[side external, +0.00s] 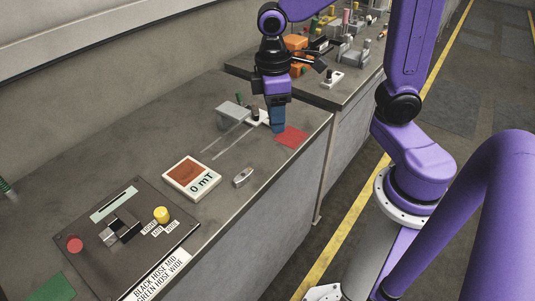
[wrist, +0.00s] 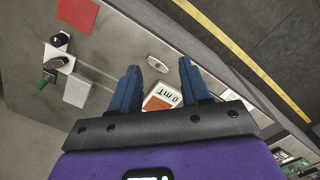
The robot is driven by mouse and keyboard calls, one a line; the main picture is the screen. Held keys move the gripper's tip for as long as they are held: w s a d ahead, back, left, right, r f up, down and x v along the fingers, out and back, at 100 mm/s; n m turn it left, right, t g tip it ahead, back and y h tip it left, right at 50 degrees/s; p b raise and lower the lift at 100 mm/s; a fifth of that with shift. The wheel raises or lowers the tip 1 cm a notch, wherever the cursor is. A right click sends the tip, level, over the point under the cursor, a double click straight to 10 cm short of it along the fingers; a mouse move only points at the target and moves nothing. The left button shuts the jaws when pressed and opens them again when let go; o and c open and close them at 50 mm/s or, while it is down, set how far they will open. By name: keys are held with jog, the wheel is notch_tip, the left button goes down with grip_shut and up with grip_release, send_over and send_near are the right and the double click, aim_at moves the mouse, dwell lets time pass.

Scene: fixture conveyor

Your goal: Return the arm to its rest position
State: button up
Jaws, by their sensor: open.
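My gripper (side external: 278,124) is at the end of my purple arm, above the grey bench near the red square and the grey block fixture. In the wrist view its two blue fingers (wrist: 158,88) are spread apart with no object held between them. Past the fingertips, the white box with a display reading "0 mT" (wrist: 163,98) shows on the bench below. In the side external view the blue fingers point down and overlap part of the fixture, so I cannot tell their exact height.
The bench holds a grey block (side external: 233,114), a red square (side external: 291,137), a meter box (side external: 192,178), a small metal piece (side external: 243,177) and a dark control panel (side external: 122,236) with buttons. A second bench with several parts stands behind. The aisle floor has a yellow line (side external: 352,232).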

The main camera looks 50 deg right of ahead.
jog(key=s+n, duration=0.3)
jog(key=s, duration=1.2)
jog(key=shift+d+f+n+t+y, duration=0.3)
jog(key=shift+d+f+n+y, duration=0.1)
jog(key=shift+d, duration=0.05)
